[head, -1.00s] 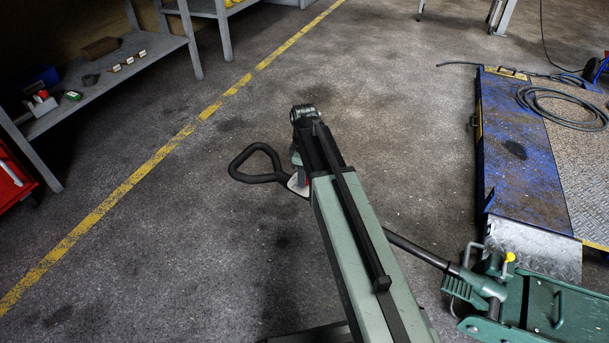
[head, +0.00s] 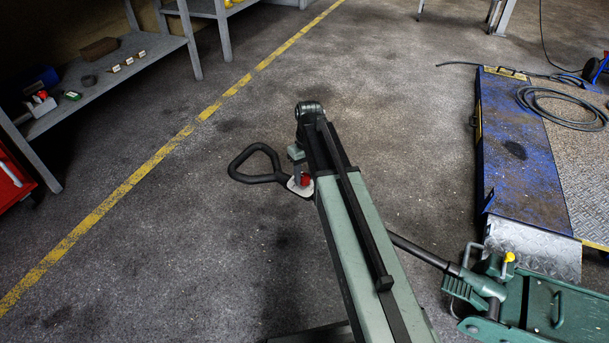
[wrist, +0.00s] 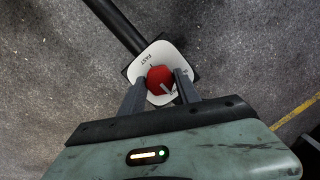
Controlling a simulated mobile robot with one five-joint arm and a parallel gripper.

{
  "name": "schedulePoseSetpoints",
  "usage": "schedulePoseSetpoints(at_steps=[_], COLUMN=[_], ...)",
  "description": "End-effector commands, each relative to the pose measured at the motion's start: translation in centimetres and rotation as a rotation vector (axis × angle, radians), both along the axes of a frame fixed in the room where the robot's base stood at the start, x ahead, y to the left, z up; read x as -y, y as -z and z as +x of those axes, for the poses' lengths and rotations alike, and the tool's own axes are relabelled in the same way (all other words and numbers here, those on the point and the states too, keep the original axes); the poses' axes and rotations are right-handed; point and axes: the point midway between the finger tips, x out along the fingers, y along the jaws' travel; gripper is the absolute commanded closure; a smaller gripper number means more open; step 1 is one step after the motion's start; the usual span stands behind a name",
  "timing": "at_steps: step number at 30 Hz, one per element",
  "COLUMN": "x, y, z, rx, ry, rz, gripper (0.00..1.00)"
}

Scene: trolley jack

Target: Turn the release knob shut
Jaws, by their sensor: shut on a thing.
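The red release knob (wrist: 159,77) sits on a white plate (wrist: 146,58) on the jack's handle. The plate carries the word FAST and another marking, partly hidden by a finger. A pale pointer line shows at the knob's lower right edge. My gripper (wrist: 161,84) has one finger on each side of the knob and is shut on it. In the head view, the knob (head: 306,181) shows beside my arm, near the black loop grip (head: 256,165). The handle bar (head: 422,249) runs behind my arm to the green trolley jack (head: 535,305) at the lower right.
A blue ramp platform (head: 515,150) with a coiled hose (head: 560,105) stands at the right. A shelf (head: 110,75) with small items and a red cabinet (head: 12,180) are at the left. The floor around the loop grip is clear.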

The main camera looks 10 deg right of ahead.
Motion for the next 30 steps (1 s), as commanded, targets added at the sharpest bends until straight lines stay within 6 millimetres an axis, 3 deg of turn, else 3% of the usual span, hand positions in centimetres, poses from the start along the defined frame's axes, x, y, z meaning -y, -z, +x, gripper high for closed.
schedulePoseSetpoints(at_steps=[18,19,21,30], x=[0.35,0.35,0.33,0.15], y=[0.0,0.0,0.0,-0.04], z=[0.11,0.11,0.11,0.05], rx=[-0.002,-0.002,-0.002,-0.004], ry=[0.048,0.048,0.048,0.045], rz=[-0.002,-0.002,-0.002,0.002], gripper=[1.0,0.59,0.39,0.39])
